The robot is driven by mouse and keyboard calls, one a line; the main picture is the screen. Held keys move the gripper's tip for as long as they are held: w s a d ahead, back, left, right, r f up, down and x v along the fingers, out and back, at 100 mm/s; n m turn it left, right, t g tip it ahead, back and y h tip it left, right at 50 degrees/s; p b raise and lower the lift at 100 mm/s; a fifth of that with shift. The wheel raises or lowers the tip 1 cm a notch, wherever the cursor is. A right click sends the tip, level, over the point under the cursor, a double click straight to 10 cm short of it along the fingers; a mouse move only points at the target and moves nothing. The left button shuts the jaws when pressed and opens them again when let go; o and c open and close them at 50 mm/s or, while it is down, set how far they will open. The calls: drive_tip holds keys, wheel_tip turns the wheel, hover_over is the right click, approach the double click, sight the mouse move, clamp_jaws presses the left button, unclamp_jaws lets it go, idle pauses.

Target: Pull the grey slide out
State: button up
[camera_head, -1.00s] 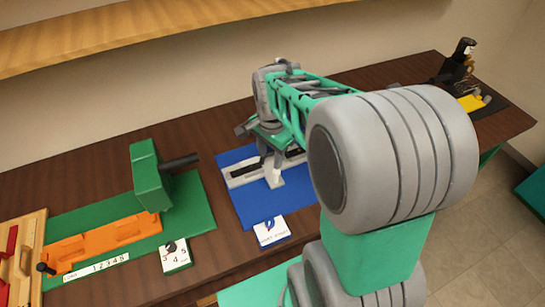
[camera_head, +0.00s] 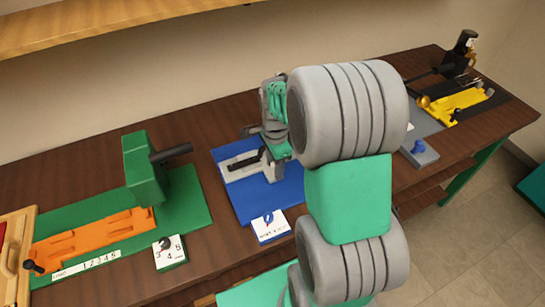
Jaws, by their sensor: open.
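A light grey slide (camera_head: 233,172) with a dark strip along it lies on the blue base plate (camera_head: 233,202) in the middle of the bench. A pale upright piece stands at its right end, but I cannot tell whether it belongs to the fixture. My gripper (camera_head: 264,143) is open, over the right end of the slide. It is small here and partly hidden by my own arm, so I cannot tell whether the jaws are around the slide or touch it. The right part of the blue plate is hidden behind my arm.
On the left is a green fixture (camera_head: 143,170) with a black handle and an orange slide (camera_head: 100,237). On the right are a grey plate with a blue knob (camera_head: 418,147) and a yellow fixture (camera_head: 455,102). A shelf (camera_head: 100,38) runs behind.

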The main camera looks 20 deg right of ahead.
drive_tip(key=shift+c, duration=0.2)
drive_tip(key=shift+s, duration=0.1)
drive_tip(key=c, duration=0.8)
drive_tip(key=shift+s, duration=0.8)
drive_tip(key=shift+c, duration=0.2)
drive_tip(key=shift+s+r+p, duration=0.1)
drive_tip(key=shift+s+p, duration=1.6)
drive_tip(key=shift+s, duration=4.3)
